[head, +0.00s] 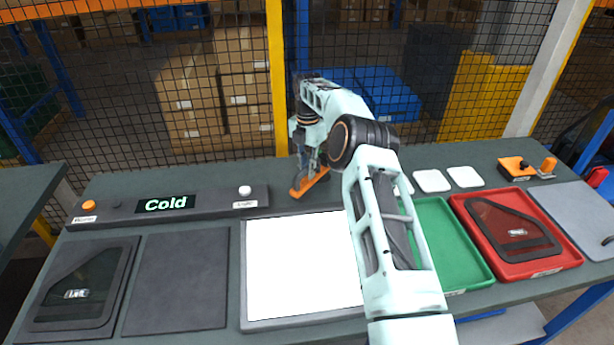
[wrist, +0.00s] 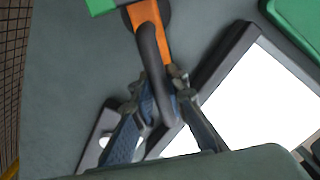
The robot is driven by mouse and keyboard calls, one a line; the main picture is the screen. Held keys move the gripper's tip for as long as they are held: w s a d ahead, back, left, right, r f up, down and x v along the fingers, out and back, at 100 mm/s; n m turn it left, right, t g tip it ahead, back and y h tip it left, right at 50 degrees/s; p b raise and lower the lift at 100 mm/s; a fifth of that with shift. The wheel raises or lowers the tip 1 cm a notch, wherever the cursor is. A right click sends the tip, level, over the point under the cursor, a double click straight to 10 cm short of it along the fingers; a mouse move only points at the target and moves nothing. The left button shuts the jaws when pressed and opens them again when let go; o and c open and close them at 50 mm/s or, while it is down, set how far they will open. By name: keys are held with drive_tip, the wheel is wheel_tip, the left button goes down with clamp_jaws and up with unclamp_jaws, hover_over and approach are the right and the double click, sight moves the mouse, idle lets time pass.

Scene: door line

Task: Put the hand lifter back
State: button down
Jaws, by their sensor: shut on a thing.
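The hand lifter (head: 309,183) is an orange bar with a dark loop handle. In the head view it is at the back of the table, just behind the lit white panel, partly hidden by my gripper. My gripper (head: 311,160) points down and is shut on its handle. In the wrist view the fingers of my gripper (wrist: 160,92) are on both sides of the dark handle, and the orange bar of the lifter (wrist: 150,20) extends beyond them. I cannot tell whether the lifter touches the table.
The lit white panel (head: 300,268) is in front. A control bar reading "Cold" (head: 166,204) is left. A green tray (head: 440,240) and a red tray (head: 461,203) holding a dark window piece (head: 510,230) are right. An orange-and-black device (head: 515,167) and white pads (head: 432,181) stand behind.

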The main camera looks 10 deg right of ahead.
sight(307, 180)
drive_tip(key=shift+w+a+f, duration=0.1)
drive_tip(key=shift+f, duration=1.5)
drive_tip(key=shift+f, duration=0.15)
drive_tip(key=c, duration=1.9)
unclamp_jaws()
drive_tip(key=shift+c, duration=0.2)
wheel_tip(307, 180, up, 12)
drive_tip(key=shift+r, duration=0.1)
